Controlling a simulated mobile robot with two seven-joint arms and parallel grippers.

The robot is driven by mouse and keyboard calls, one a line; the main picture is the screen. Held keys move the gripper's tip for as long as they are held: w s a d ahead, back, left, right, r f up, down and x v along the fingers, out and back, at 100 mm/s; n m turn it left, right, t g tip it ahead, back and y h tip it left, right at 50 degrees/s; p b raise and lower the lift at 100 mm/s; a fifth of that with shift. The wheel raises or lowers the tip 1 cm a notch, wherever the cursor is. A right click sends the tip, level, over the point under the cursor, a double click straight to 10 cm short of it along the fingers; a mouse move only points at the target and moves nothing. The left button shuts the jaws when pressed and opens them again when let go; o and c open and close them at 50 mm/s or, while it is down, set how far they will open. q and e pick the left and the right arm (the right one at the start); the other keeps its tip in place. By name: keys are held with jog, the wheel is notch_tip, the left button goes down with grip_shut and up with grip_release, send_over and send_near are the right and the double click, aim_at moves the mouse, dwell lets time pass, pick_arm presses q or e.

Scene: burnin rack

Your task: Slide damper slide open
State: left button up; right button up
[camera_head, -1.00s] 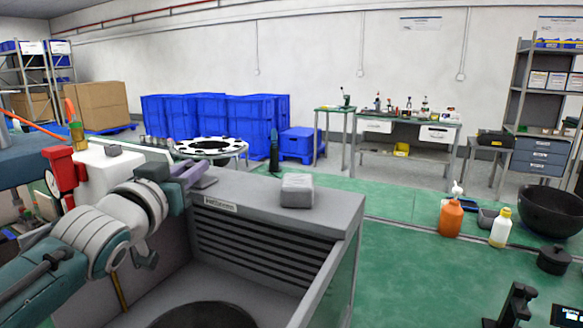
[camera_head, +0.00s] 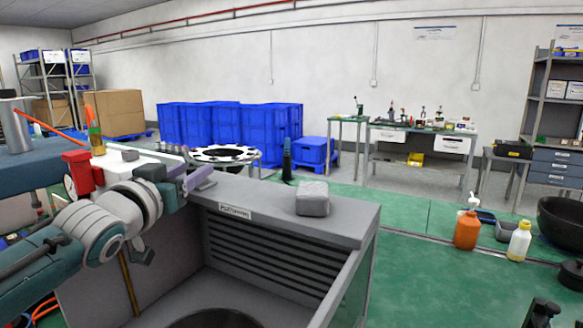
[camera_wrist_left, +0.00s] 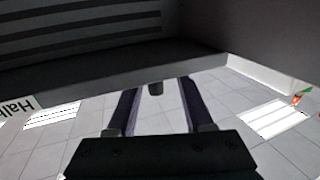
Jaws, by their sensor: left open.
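A grey cabinet (camera_head: 345,228) with a louvred inner wall and a small label plate stands in front of me in the head view. My left gripper (camera_head: 203,182) is at its upper left corner, with purple fingers. I cannot tell whether this knob belongs to the damper slide, and no slide plate is clear in the head view. My right gripper is not in view.
A small grey block (camera_head: 313,198) sits on the cabinet top. An orange bottle (camera_head: 466,230) and a white bottle (camera_head: 519,241) stand on the right, near a black bowl (camera_head: 564,222). Blue crates (camera_head: 230,122) and a workbench (camera_head: 420,132) are behind.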

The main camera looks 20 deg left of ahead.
pick_arm(q)
jog(key=v, duration=1)
jog(key=shift+p, duration=0.35)
jog(key=shift+a, duration=0.1)
